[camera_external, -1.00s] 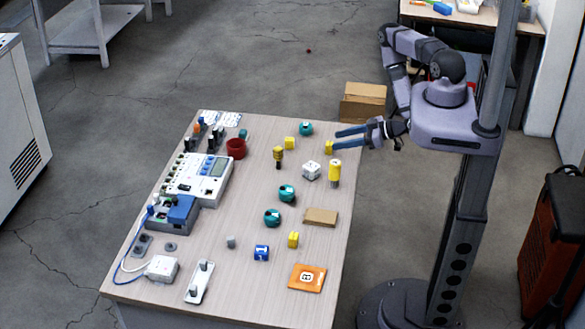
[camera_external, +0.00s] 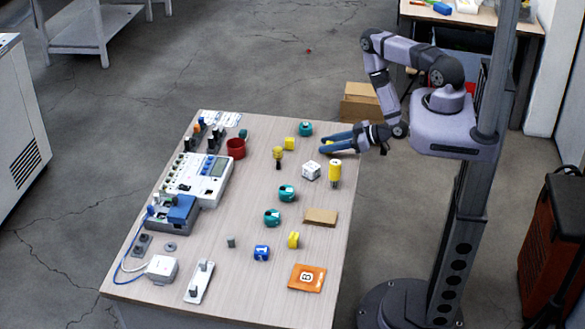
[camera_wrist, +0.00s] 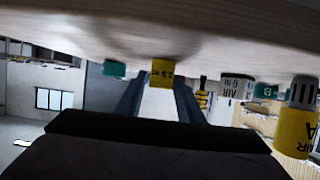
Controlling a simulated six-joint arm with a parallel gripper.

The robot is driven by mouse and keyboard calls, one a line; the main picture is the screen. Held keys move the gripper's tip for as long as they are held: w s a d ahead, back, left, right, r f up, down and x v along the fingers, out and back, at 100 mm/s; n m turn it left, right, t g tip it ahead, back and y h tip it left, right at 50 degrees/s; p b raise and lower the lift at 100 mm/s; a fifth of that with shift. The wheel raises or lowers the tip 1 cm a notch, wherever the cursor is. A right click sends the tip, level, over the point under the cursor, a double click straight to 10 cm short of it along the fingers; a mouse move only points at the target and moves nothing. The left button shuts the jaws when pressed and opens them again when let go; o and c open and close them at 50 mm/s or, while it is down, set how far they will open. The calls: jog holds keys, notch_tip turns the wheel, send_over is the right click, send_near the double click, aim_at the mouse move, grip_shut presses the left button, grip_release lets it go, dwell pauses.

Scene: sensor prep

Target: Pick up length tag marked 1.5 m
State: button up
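A small yellow tag (camera_wrist: 162,72) with dark print is straight ahead in the wrist view, which shows the table upside down. Its print looks like a length in m, but I cannot read the number surely. My gripper (camera_external: 323,143) is open at the table's far right edge, with a finger on either side of the tag in the wrist view (camera_wrist: 158,95).
Teal pieces (camera_external: 306,128) and a yellow-black piece (camera_external: 278,160) are nearby. A red cup (camera_external: 236,148) and a white device (camera_external: 200,174) are farther left.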

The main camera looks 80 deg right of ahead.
aim_at(329, 143)
jog(key=c, duration=0.6)
jog(key=shift+r, duration=0.15)
jog(key=shift+c, duration=0.2)
notch_tip(329, 143, up, 10)
jog(key=p, duration=0.8)
